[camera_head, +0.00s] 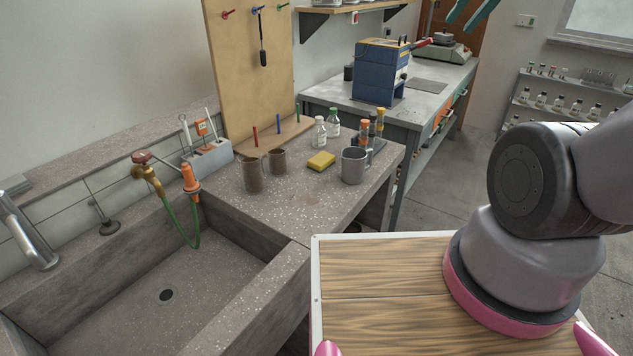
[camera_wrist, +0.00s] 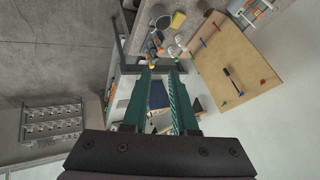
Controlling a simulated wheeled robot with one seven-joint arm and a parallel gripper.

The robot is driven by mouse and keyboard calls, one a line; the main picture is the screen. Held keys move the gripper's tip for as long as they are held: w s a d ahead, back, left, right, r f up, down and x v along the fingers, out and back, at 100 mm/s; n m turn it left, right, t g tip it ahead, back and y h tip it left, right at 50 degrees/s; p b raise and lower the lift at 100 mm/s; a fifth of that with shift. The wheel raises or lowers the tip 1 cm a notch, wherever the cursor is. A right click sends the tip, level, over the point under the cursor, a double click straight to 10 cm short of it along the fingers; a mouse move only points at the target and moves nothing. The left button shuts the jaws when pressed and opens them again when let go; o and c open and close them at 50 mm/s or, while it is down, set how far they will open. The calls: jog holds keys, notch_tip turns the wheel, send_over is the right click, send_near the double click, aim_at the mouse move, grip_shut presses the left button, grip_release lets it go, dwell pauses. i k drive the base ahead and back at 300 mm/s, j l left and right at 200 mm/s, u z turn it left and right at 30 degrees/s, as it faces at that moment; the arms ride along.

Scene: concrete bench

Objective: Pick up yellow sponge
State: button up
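The yellow sponge (camera_head: 321,161) lies flat on the speckled concrete bench, between a grey mug on its right and two brown mugs on its left. It also shows small near the top of the wrist view (camera_wrist: 178,20). My gripper (camera_wrist: 160,72) has two teal fingers held apart with nothing between them. Its teal fingertips show at the top right edge of the head view (camera_head: 470,12), in the air and well away from the sponge.
The grey mug (camera_head: 354,167) stands close to the sponge. Brown mugs (camera_head: 253,175) (camera_head: 278,161) stand to its left. Bottles (camera_head: 320,132) and a rack with orange and yellow-topped items (camera_head: 371,143) stand behind. A deep sink (camera_head: 215,300) lies left. The bench front is clear.

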aim_at(322, 160)
jog(key=l+u, duration=0.2)
jog(key=u, duration=0.2)
jog(key=l+u, duration=0.2)
jog(key=u, duration=0.15)
jog(key=l+u, duration=0.2)
jog(key=u, duration=0.2)
jog(key=k+j, duration=0.05)
